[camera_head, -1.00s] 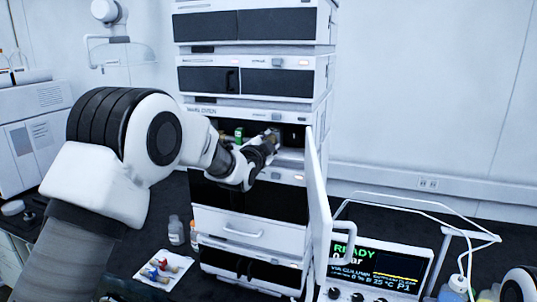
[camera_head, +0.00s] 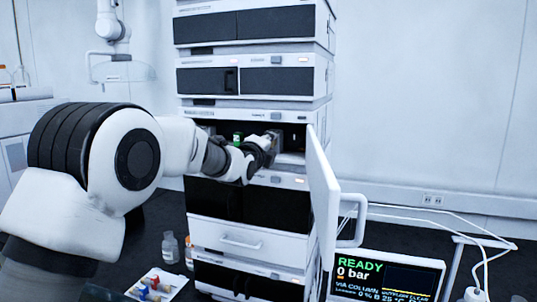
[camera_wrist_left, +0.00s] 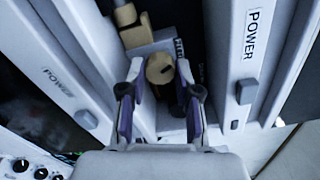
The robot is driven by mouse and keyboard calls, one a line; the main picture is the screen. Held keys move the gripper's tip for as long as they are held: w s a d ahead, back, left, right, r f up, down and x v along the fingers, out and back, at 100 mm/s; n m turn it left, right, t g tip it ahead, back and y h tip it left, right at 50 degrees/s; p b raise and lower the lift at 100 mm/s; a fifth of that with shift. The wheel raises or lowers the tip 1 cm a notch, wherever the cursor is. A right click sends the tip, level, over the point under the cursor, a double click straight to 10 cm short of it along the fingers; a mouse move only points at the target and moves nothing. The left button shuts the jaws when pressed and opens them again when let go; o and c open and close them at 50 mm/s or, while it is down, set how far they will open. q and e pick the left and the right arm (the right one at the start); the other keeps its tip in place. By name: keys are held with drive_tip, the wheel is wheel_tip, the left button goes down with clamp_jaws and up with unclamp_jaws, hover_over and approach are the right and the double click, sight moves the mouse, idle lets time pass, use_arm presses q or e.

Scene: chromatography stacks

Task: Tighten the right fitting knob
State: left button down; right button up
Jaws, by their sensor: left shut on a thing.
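The right fitting knob (camera_wrist_left: 160,68) is a round tan-brass knob, seen end-on in the left wrist view. My left gripper (camera_wrist_left: 161,78) is shut on it, one purple-padded finger on each side. In the head view my left gripper (camera_head: 270,141) reaches into the open dark compartment of the stack, at its right part. The gripper and wrist hide the knob there. A green-topped part (camera_head: 238,138) shows inside the compartment, left of the gripper. My right gripper is not in view.
The compartment's white door (camera_head: 323,205) stands open to the right of my left gripper. A display (camera_head: 385,277) reading READY and 0 bar stands at lower right. A white tray (camera_head: 137,290) with small colored parts and a clear bottle (camera_head: 170,247) are at lower left.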

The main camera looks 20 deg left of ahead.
use_arm(q)
drive_tip(key=m+b, duration=0.2)
drive_tip(key=m, duration=0.1)
drive_tip(key=shift+r, duration=0.2)
drive_tip(key=shift+r+m+b, duration=0.1)
drive_tip(key=shift+m+b, duration=0.55)
drive_tip(key=shift+m, duration=0.15)
drive_tip(key=c, duration=0.8)
unclamp_jaws()
drive_tip(key=shift+a, duration=0.1)
drive_tip(key=shift+w, duration=0.1)
drive_tip(key=shift+f, duration=0.25)
drive_tip(key=s, duration=0.8)
drive_tip(key=shift+a, duration=0.1)
